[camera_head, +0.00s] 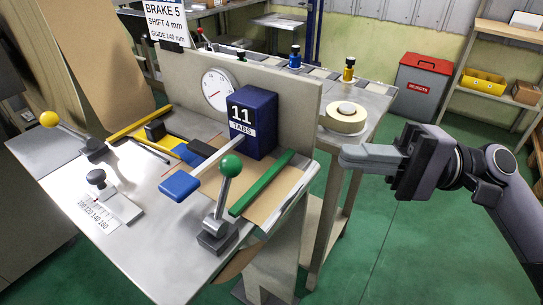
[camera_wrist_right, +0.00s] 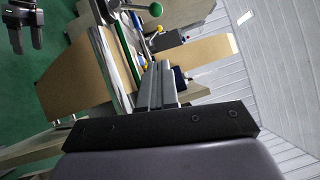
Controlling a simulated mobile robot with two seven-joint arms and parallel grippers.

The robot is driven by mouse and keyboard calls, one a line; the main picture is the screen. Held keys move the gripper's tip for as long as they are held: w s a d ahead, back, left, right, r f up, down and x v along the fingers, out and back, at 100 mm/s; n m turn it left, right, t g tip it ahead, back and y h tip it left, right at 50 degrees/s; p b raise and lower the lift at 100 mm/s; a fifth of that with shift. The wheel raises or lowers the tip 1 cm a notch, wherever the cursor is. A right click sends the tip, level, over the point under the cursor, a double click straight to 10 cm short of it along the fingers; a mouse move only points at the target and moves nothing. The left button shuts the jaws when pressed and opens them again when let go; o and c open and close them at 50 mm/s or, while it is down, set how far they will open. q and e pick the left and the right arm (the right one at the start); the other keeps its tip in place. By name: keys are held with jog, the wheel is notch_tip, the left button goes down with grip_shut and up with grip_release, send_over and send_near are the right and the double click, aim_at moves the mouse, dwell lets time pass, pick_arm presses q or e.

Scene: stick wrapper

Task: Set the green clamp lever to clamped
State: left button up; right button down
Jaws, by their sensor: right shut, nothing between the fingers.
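The green clamp lever has a green ball (camera_head: 231,165) on a steel rod, which rises from a grey base (camera_head: 217,237) on the machine's near right part. The rod stands nearly upright, tilted slightly right. The ball also shows at the top of the right wrist view (camera_wrist_right: 155,9). My right gripper (camera_head: 342,156) is shut and empty, in the air right of the machine, well apart from the lever. Its closed fingers (camera_wrist_right: 154,82) also show in the right wrist view.
A green bar (camera_head: 262,182) lies beside the lever. A blue box marked 11 TABS (camera_head: 252,122) and a blue-ended arm (camera_head: 180,185) stand close behind. A yellow-ball lever (camera_head: 49,119) is at left. A tape roll (camera_head: 343,118) sits behind my right gripper.

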aim_at(224, 194)
pick_arm(q)
jog(key=r+p, duration=0.1)
jog(key=a+r+p, duration=0.1)
jog(key=p, duration=0.1)
jog(key=shift+s, duration=0.2)
pick_arm(e)
jog(key=s+a+r, duration=0.1)
jog(key=s+a, duration=0.1)
jog(key=a, duration=0.9)
jog(key=shift+s+a+r, duration=0.15)
jog(key=shift+a+r, duration=0.25)
pick_arm(q)
jog(key=shift+s+d, duration=0.1)
jog(key=shift+s, duration=0.05)
jog(key=shift+s+r, duration=0.1)
jog(key=shift+s, duration=0.65)
pick_arm(e)
jog(key=shift+s+r+n, duration=0.1)
jog(key=shift+r+n, duration=0.15)
jog(key=shift+n, duration=0.15)
